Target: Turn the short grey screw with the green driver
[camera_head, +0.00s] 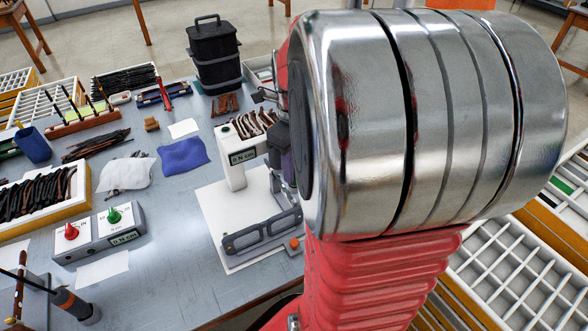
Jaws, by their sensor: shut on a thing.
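My gripper (280,140) shows only as a dark part at the left edge of my large metal wrist, and its tips are mostly hidden. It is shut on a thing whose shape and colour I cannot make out. A grey eyeglass frame (262,234) stands on a white sheet (222,207) below and slightly left of the gripper. The short grey screw is too small or hidden to tell. I cannot make out the green driver. A grey box (98,247) at the left has a red knob and a green knob (113,216) on top.
A white device with a display (234,170) stands beside the frame, close to my gripper. An orange knob (294,243) is at the frame's right end. A blue cloth (184,157), a white cloth (125,173) and trays of dark parts (42,203) lie left. Bare grey bench shows at front.

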